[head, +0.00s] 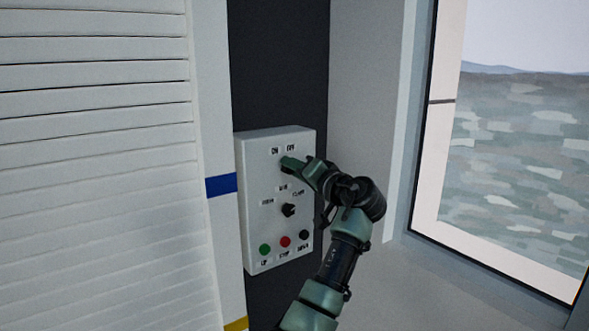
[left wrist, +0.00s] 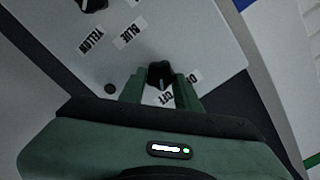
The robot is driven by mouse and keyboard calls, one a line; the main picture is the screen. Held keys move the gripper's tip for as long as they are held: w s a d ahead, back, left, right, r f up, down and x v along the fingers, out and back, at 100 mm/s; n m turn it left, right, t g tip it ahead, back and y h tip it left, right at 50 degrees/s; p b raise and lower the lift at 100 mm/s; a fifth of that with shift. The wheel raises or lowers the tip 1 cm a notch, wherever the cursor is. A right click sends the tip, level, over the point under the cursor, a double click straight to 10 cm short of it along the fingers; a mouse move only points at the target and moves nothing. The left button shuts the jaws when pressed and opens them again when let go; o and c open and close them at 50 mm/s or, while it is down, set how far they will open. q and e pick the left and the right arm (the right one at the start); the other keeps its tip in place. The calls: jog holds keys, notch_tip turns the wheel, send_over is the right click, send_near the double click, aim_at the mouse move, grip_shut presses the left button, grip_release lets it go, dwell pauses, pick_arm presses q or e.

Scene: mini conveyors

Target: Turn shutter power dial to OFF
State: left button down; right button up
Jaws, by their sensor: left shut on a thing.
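A white control box (head: 251,215) hangs on a dark wall strip in the head view. My left gripper (head: 287,163) is at its top dial, just below the ON label (head: 275,151) and the OFF label (head: 291,148). In the left wrist view the black power dial (left wrist: 160,72) sits between the two green fingers, which are shut on it. The OFF label (left wrist: 166,98) lies between the fingers and part of another label shows beside one finger. The dial's exact pointing direction is hard to tell. My right gripper is not in view.
A second black dial (head: 289,210) with several labels is lower on the box. Green (head: 265,249), red (head: 285,242) and black (head: 304,235) buttons line its bottom. A white slatted shutter (head: 95,160) stands left, a window (head: 515,150) right.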

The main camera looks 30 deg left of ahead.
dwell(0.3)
pick_arm(q)
jog(key=c, duration=1)
grip_release()
jog(key=b+v, duration=0.3)
jog(key=v, duration=0.5)
jog(key=shift+b, duration=0.4)
jog(key=shift+w+a, duration=0.1)
